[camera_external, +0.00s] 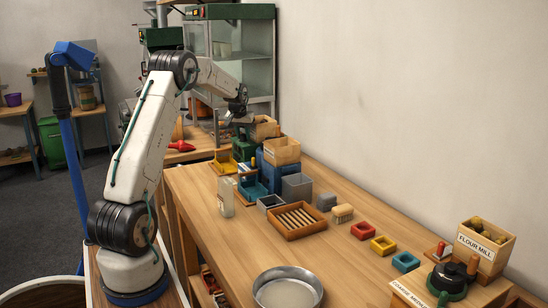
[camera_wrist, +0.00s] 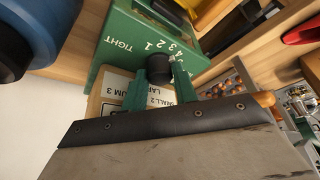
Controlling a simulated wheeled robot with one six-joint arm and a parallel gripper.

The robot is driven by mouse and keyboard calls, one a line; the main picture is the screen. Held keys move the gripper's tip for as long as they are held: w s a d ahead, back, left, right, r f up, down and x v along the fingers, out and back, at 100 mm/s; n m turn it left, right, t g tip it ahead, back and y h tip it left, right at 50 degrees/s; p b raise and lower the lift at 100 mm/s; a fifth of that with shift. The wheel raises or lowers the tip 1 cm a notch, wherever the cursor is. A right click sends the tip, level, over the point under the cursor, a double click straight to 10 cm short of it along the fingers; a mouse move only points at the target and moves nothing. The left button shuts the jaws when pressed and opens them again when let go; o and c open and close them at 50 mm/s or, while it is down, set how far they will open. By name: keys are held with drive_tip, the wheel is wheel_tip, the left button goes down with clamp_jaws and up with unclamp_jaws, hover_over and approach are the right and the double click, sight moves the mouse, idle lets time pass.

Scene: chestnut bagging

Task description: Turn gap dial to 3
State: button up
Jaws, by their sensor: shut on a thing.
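The gap dial, a black round knob (camera_wrist: 160,67), sits on a green machine housing (camera_wrist: 125,45) in the wrist view. White lettering on the housing reads TIGHT, with a row of numbers beside the knob. My gripper (camera_wrist: 161,78) has its two green fingers closed on either side of the knob. A small pale mark shows at the knob's edge near the numbers, but I cannot tell which number it points to. In the external view my gripper (camera_external: 244,124) is over the green machine (camera_external: 243,149) at the bench's far end, and the dial is hidden there.
Wooden boxes (camera_external: 282,151) stand close beside the gripper, with a blue machine (camera_external: 268,172) below. The bench carries a slatted tray (camera_external: 297,220), a metal pan (camera_external: 287,288) and small coloured trays nearer the camera.

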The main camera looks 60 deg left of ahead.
drive_tip(key=shift+n+g, duration=0.4)
drive_tip(key=shift+n, duration=0.7)
drive_tip(key=shift+y, duration=0.3)
drive_tip(key=o, duration=1)
drive_tip(key=shift+c, duration=0.2)
drive_tip(key=shift+w, duration=0.1)
